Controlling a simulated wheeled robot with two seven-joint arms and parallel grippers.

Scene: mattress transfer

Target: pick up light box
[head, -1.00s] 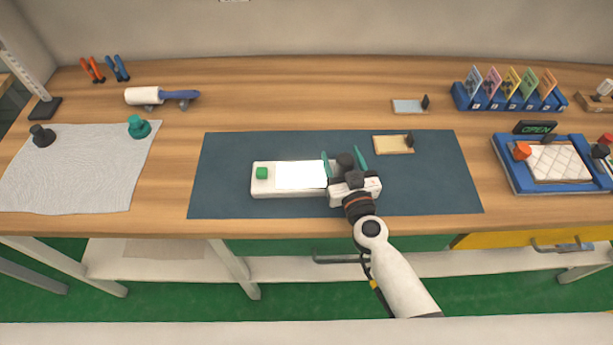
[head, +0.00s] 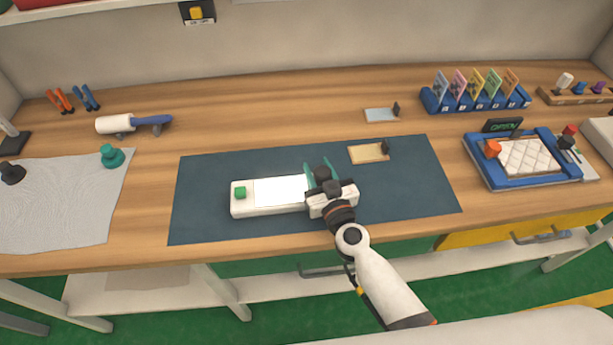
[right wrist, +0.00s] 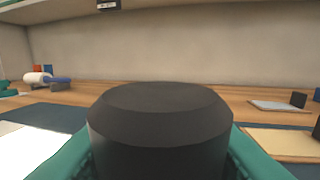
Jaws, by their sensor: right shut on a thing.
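The light box (head: 240,209) is a long white box with a bright panel on top and a green knob (head: 240,192) at its left end. It lies over the dark blue mat (head: 200,180) in the head view; I cannot tell if it touches the mat. My right gripper (head: 322,176) is at the box's right end, its teal fingers shut around a black knob (head: 321,172) there. In the right wrist view the black knob (right wrist: 160,125) fills the middle between the teal fingers, and the bright panel (right wrist: 25,145) shows at lower left. My left gripper is not in view.
A tan plate (head: 367,153) with a black grip lies behind the gripper, and a grey plate (head: 380,115) farther back. A blue tray (head: 482,172) with a quilted pad stands at right. A grey cloth (head: 60,215) lies at left, and a white roller (head: 115,124) behind it.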

